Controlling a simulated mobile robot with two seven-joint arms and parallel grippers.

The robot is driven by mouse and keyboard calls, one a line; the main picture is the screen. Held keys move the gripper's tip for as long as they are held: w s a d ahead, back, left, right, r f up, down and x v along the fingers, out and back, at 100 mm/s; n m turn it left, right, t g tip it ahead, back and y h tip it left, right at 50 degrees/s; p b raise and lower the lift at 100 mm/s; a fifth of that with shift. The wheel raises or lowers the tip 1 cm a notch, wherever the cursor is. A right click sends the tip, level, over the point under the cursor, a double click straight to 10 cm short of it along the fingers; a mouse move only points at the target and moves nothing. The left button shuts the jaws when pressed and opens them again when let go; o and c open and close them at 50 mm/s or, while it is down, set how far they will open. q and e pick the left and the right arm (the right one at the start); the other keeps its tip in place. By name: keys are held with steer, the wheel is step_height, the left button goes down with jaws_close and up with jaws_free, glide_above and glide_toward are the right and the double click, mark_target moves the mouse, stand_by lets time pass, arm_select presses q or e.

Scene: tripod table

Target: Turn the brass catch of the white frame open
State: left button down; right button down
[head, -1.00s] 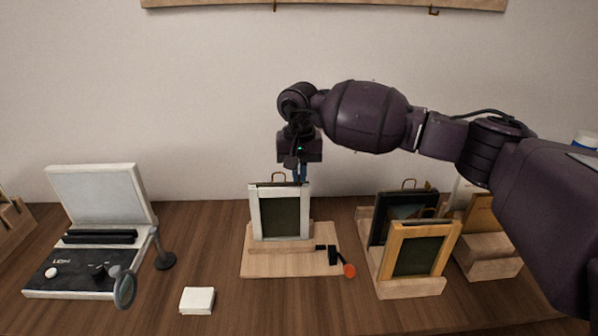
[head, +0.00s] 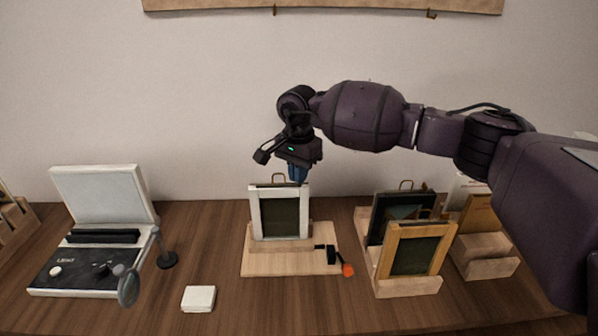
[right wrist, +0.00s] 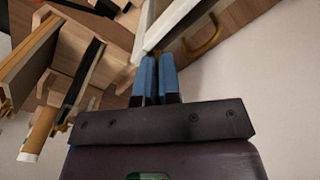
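The white frame (head: 254,215) stands upright on a light wooden stand (head: 262,263) in the middle of the table. A brass loop shows above its top edge; it appears in the right wrist view (right wrist: 207,40) to the right of the fingertips. My right gripper (head: 298,180) points down at the frame's top right, at or just behind its edge. In the right wrist view its blue fingers (right wrist: 157,62) are close together with a narrow gap, tips at the white frame's edge. I cannot see the catch or whether anything is between the tips. My left gripper is not in view.
A wooden-framed picture (head: 391,254) and a black frame (head: 375,215) stand on holders to the right. A white block (head: 198,298) and an open case (head: 98,195) are to the left.

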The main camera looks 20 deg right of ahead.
steer(key=m+p, duration=0.1)
steer(key=m, duration=0.2)
steer(key=shift+r+m, duration=0.15)
steer(key=shift+m, duration=0.25)
steer(key=m, duration=0.2)
steer(key=shift+m+p, duration=0.3)
steer(key=shift+p, duration=0.1)
steer(key=shift+m+p, duration=0.3)
steer(key=shift+m, duration=1.3)
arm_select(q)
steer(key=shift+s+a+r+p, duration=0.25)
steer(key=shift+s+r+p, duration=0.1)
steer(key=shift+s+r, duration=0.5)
arm_select(e)
steer(key=shift+m, duration=0.5)
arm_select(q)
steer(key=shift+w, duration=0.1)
